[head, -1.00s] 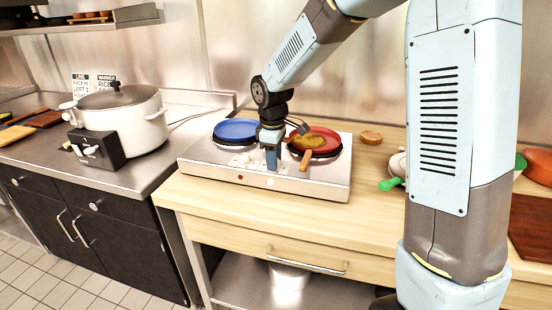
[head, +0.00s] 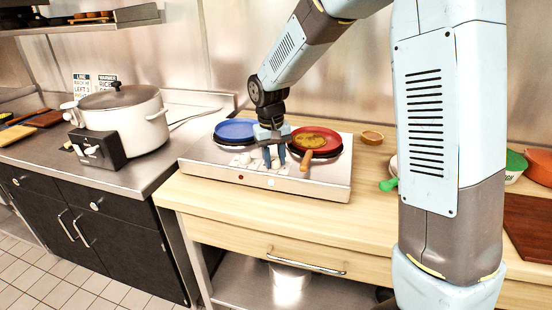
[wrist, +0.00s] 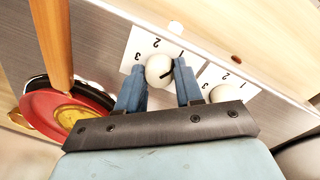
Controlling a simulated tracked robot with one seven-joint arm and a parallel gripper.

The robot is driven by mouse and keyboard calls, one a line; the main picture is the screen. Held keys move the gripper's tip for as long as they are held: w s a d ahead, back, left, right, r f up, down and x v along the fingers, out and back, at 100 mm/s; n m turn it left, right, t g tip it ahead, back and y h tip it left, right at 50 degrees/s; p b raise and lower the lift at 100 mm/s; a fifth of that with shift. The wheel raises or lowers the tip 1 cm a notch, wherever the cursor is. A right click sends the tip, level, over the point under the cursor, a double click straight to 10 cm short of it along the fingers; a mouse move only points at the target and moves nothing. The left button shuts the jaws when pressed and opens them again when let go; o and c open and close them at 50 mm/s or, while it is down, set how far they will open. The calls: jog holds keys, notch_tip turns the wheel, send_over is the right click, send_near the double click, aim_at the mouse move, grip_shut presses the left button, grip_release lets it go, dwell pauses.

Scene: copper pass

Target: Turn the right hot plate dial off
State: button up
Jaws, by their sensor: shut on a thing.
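The steel hot plate (head: 325,185) stands on the wooden counter. The right dial (wrist: 157,68) is a white round knob with a short black mark, on a white plate marked 1, 2 and 3. In the wrist view its mark points right and slightly up, toward the side of the 1. My gripper (wrist: 160,72) has one blue finger on each side of this knob and is shut on it. In the head view my gripper (head: 273,158) hides the right dial. The left dial (wrist: 222,94) is a similar knob beside it, clear of the fingers.
A red pan (head: 332,149) with yellow-brown food and a wooden handle (head: 306,161) sits on the right burner, close to my gripper. A blue pan (head: 236,129) is on the left burner. A white cooker (head: 140,122) stands left. The counter front (head: 250,212) is clear.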

jog(key=m, duration=0.6)
jog(key=shift+f+g, duration=0.1)
jog(key=shift+g, duration=0.2)
jog(key=m, duration=0.6)
jog(key=shift+d, duration=0.1)
jog(key=shift+m, duration=0.3)
jog(key=o, duration=1)
jog(key=shift+o, duration=0.2)
jog(key=shift+w, duration=0.1)
jog(key=shift+r, duration=0.55)
notch_tip(320, 180, up, 13)
jog(key=shift+w+a+f, duration=0.15)
jog(key=shift+w+a, duration=0.2)
jog(key=shift+w, duration=0.05)
